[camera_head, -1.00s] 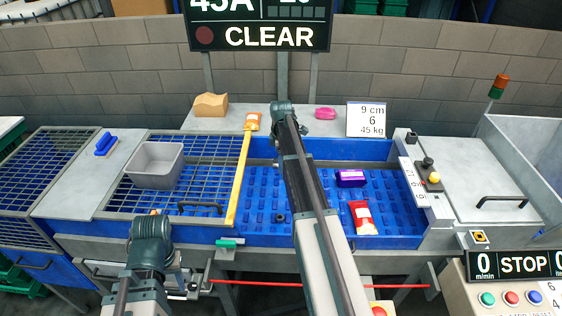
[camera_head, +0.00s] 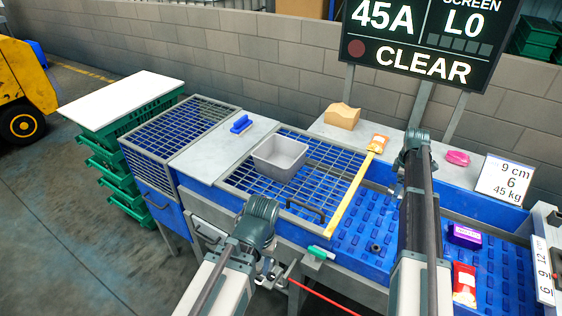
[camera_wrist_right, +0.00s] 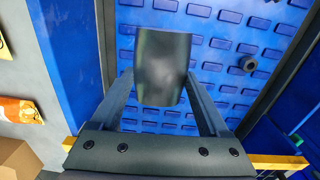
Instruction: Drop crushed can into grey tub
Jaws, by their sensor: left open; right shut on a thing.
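The grey tub (camera_head: 279,158) is an open, empty-looking box on the blue wire grid, left of the yellow bar. In the right wrist view my right gripper (camera_wrist_right: 160,85) is shut on a dark grey-green, rounded thing, seemingly the crushed can (camera_wrist_right: 163,62). It is held above the blue ribbed belt, to the right of the tub. In the head view the right arm hides those jaws and the can. My left gripper (camera_head: 268,272) is open and empty, low at the front edge below the tub; its fingers show only partly.
A yellow bar (camera_head: 349,196) parts the grid from the belt (camera_head: 372,222). A purple box (camera_head: 464,235), a red packet (camera_head: 464,284) and a black ring (camera_head: 376,249) lie on the belt. An orange packet (camera_head: 378,142), tan block (camera_head: 342,116) and pink item (camera_head: 457,158) lie behind.

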